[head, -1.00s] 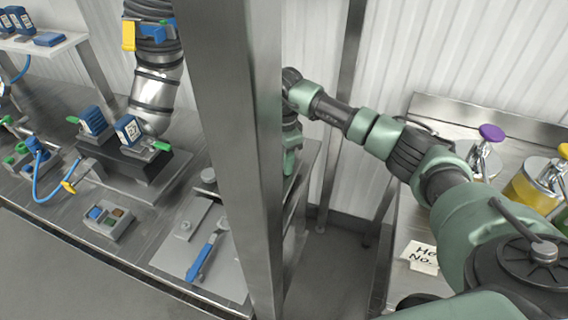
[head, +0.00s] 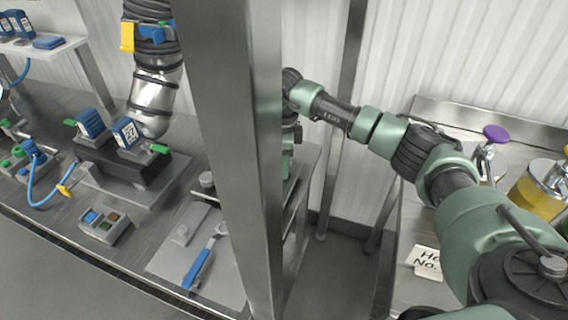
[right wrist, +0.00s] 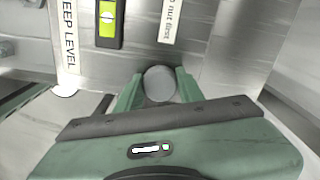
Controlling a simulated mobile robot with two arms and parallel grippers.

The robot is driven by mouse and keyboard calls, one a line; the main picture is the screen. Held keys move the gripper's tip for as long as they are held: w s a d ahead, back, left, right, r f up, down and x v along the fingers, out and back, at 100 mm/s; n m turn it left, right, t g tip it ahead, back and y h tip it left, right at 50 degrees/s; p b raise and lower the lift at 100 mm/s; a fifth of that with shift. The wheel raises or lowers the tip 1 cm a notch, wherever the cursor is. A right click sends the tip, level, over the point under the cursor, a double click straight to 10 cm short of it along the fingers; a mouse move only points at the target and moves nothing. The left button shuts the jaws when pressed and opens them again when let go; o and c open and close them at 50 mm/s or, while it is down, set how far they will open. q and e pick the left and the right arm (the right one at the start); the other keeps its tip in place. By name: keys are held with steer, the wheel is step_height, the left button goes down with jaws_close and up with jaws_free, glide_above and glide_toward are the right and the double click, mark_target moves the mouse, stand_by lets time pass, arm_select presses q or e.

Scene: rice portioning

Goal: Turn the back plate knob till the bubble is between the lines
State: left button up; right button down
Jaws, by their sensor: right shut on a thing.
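A round grey knob (right wrist: 160,83) stands upright in the right wrist view. My right gripper (right wrist: 161,91) is shut on it, with one green finger on each side. A bubble level with a yellow-green vial (right wrist: 108,12) is above and left of the knob, cut by the picture's top edge. A pale patch shows in the vial, but I cannot tell where the bubble lies against the lines. In the head view my right arm reaches left behind a steel post, and my right gripper is largely hidden there. My left gripper is not in view.
A steel post (head: 247,150) stands in front of the work area. A blue-handled wrench (head: 199,266) lies on a grey plate at the bench. Labels reading "KEEP LEVEL" (right wrist: 69,38) and "nut first" (right wrist: 171,20) flank the level. Canisters stand on the right table.

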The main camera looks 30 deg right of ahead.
steer(key=shift+r, duration=0.1)
steer(key=c, duration=0.9)
jaws_free()
step_height(320, 180, up, 8)
steer(key=shift+f+b, duration=0.15)
steer(key=shift+b, duration=0.75)
